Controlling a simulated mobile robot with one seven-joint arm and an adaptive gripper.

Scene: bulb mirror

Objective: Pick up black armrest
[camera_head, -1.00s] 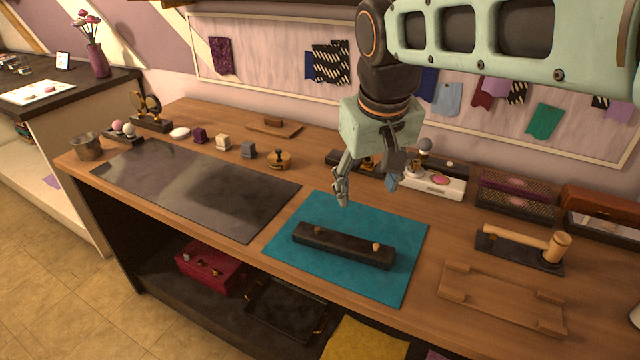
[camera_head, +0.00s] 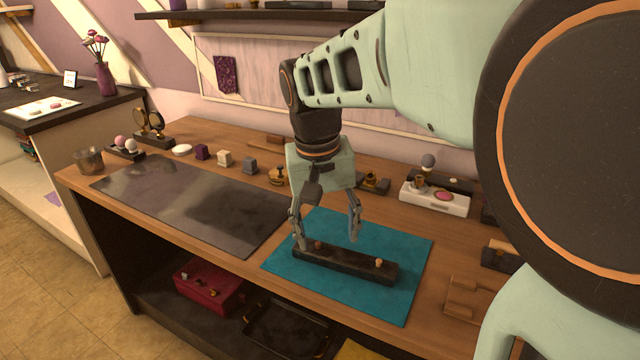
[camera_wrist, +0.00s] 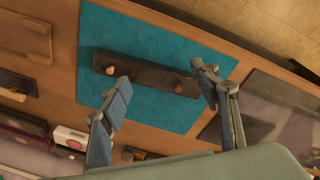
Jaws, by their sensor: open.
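The black armrest (camera_head: 346,264) is a long dark bar with two small light pegs on top. It lies flat on a teal mat (camera_head: 400,298) on the wooden counter. My gripper (camera_head: 328,240) is open and empty, with its fingers pointing down over the left half of the bar. In the wrist view, the armrest (camera_wrist: 146,76) shows beyond the open fingertips of my gripper (camera_wrist: 166,75).
A dark grey mat (camera_head: 190,200) covers the counter to the left. A white tray (camera_head: 436,198) and a wooden rack (camera_head: 470,298) stand to the right. Small boxes (camera_head: 224,158) line the back. A red box (camera_head: 208,286) sits on the shelf below.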

